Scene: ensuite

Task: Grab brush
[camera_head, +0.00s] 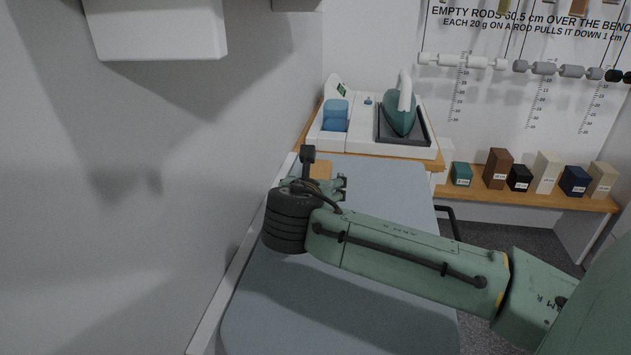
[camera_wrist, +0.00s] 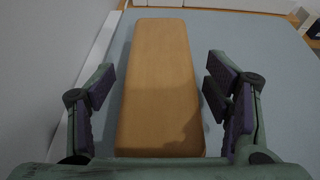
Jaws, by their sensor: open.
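The brush shows as a long tan wooden block (camera_wrist: 158,70) in the wrist view, lying lengthwise on the grey-blue board; no bristles are visible. In the head view only a small tan part of it (camera_head: 320,169) shows beyond my gripper (camera_head: 325,187). In the wrist view my gripper (camera_wrist: 160,88) is open, with one purple-padded finger on each side of the brush. A gap shows between the block and each finger. I cannot tell how high the fingers are above the board.
The board (camera_head: 300,300) is otherwise clear. A white wall stands close on its left. At its far end are a green iron (camera_head: 401,105) on a stand and a blue container (camera_head: 335,114). Several labelled blocks stand on a wooden shelf (camera_head: 530,199) at the right.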

